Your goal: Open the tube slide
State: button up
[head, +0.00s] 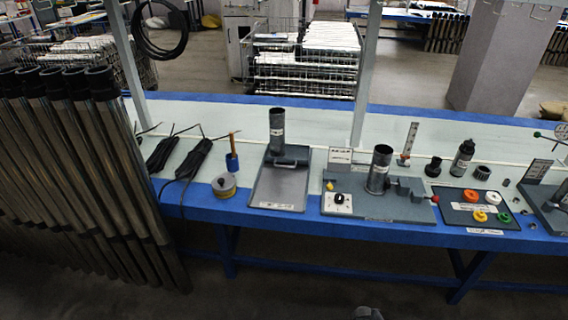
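On the blue-edged workbench stands a grey flat tray-like fixture (279,189) with a bar handle (290,163) across its far part. A dark upright tube (277,128) stands at its far edge. This looks like the tube slide, but no label is legible enough to confirm it. To its right, a grey base plate (383,208) carries another upright grey tube (379,170), a block and a white panel with a black knob (338,199). I cannot tell how far any slide is open. My gripper is not in view; only a small grey rounded piece shows at the bottom edge.
Long grey tubes (88,170) lean in a dense row at the left. The workbench (385,236) also holds black cables (190,163), a tape roll (224,186), a black bottle (462,158) and a dark tray (459,207) with coloured rings. A metal post (366,75) rises behind the fixtures. Floor in front is clear.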

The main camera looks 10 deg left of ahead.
aim_at(296, 154)
jog(key=k, duration=0.65)
jog(key=u, duration=0.4)
jog(key=i, duration=0.95)
jog(key=u, duration=1.05)
jog(key=i, duration=0.75)
jog(key=u, duration=0.35)
